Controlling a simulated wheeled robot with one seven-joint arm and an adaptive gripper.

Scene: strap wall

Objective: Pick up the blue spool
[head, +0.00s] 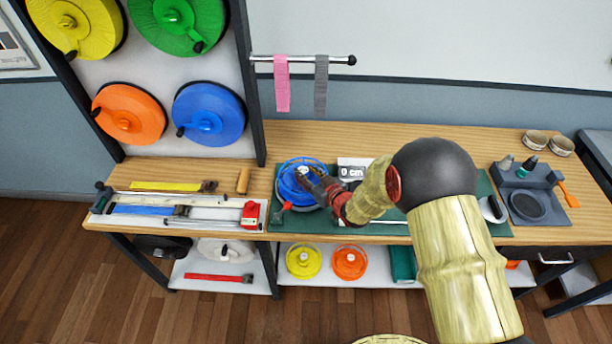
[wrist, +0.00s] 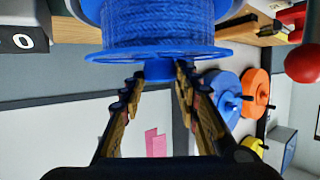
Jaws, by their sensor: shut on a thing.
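The blue spool (head: 291,186), wound with blue cord, is at the left part of the green mat on the bench in the head view. It fills the top of the wrist view (wrist: 165,28), with its flange and short hub (wrist: 160,70) facing me. My gripper (wrist: 158,78) has one finger on each side of that hub and is shut on it. In the head view my gripper (head: 318,184) reaches the spool from the right and covers part of it. I cannot tell whether the spool rests on the mat or is lifted.
A "0 cm" display (head: 352,171) stands just behind my gripper. A tray (head: 245,228) of straps lies left of the mat (head: 325,225). A panel of coloured reels (head: 208,114) and a rail with pink and grey straps (head: 282,84) stand behind. Yellow (head: 303,261) and orange spools (head: 349,262) sit below.

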